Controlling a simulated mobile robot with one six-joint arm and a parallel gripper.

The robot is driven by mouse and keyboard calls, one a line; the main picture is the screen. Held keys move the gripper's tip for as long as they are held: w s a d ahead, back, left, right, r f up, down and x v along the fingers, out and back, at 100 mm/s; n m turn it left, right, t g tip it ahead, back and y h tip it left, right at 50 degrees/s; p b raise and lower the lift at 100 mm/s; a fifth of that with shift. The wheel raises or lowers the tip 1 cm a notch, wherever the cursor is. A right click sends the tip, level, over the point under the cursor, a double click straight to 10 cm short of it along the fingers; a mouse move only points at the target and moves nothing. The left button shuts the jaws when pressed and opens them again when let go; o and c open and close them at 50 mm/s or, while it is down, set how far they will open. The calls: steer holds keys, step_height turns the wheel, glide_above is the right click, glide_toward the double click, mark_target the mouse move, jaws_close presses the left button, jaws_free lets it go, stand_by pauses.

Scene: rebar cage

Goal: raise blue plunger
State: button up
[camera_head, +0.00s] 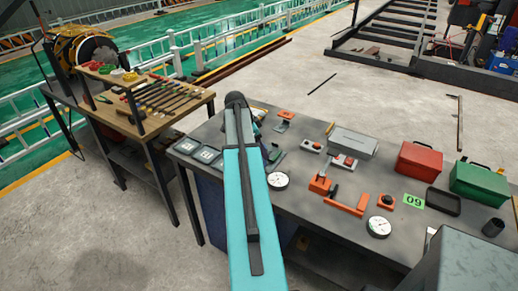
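I cannot make out a blue plunger in the head view; it may be hidden behind my arm or too small to tell. My teal arm reaches up the middle of the view over the left part of the dark grey table (410,212). Small teal and dark parts show just right of the arm's far end, but I cannot tell my gripper's fingers there. On the table are orange-red clamp-like fixtures: one with an upright handle (321,184), and an angled one (350,206). A small orange block with a black knob (386,202) sits to their right.
Two round dials (278,180) and (379,227) lie on the table. A grey box (353,143), a red case (419,161), a green case (480,183) and a black cup (493,227) stand there too. A wooden tool bench (205,96) is at left.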

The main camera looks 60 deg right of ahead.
steer(key=c, duration=1.4)
steer(key=shift+w+r, duration=0.1)
steer(key=shift+r, duration=0.85)
steer(key=shift+d, duration=0.1)
steer(key=o, duration=1.5)
steer(key=shift+r, duration=0.15)
steer(key=shift+b, duration=0.3)
steer(key=shift+b+v, duration=2.05)
steer(key=shift+v, duration=4.75)
